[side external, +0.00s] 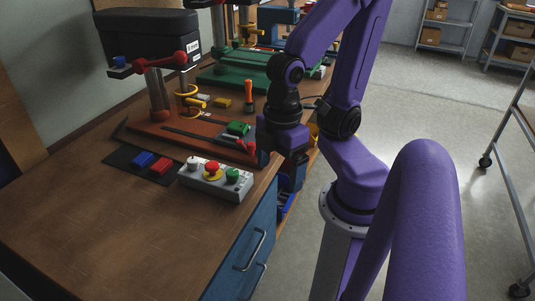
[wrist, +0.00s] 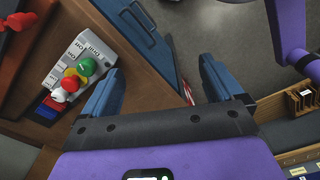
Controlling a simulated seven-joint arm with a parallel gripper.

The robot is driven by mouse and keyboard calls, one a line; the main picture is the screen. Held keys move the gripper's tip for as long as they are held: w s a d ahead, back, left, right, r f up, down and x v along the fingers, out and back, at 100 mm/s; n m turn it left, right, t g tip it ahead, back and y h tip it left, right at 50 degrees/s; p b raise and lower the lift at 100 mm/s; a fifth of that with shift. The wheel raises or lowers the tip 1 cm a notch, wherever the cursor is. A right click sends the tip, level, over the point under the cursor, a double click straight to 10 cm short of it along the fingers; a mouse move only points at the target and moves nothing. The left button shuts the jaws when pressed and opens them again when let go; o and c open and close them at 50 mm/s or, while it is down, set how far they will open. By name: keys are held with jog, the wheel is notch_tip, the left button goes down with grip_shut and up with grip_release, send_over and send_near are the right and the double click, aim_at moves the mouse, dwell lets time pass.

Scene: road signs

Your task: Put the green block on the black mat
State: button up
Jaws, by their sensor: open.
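The green block (side external: 238,128) lies on the red base of a machine, near its right end. The black mat (side external: 122,160) lies flat on the bench to the left, with a blue block (side external: 144,159) and a red block (side external: 162,166) on it. My gripper (side external: 277,157) is at the bench's right edge, to the right of the green block and apart from it. In the wrist view my gripper (wrist: 160,88) is open with nothing between its fingers. Part of the mat (wrist: 42,113) shows there at the left; I cannot make out the green block in that view.
A grey control box (side external: 215,182) with a red and a green button stands between the mat and the bench edge; it also shows in the wrist view (wrist: 70,58). The red machine (side external: 180,138) rises behind. The front of the wooden bench (side external: 105,225) is clear.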

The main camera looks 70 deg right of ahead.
dwell(0.3)
jog(key=w+d+r+n+h, duration=0.2)
jog(key=w+d, duration=0.3)
jog(key=w, duration=0.5)
jog(key=w+d+r+n+h, duration=0.25)
jog(key=w+d, duration=0.35)
jog(key=w, duration=0.4)
send_over(237, 125)
jog(key=a, duration=0.3)
jog(key=shift+n, duration=0.35)
jog(key=f, duration=0.8)
jog(key=shift+s+d+f, duration=0.15)
jog(key=shift+s+f, duration=0.15)
jog(key=shift+s, duration=0.05)
jog(key=shift+w+x, duration=0.15)
jog(key=shift+x, duration=1.35)
jog(key=shift+w+x, duration=0.15)
jog(key=shift+x, duration=1.35)
jog(key=c, duration=1.3)
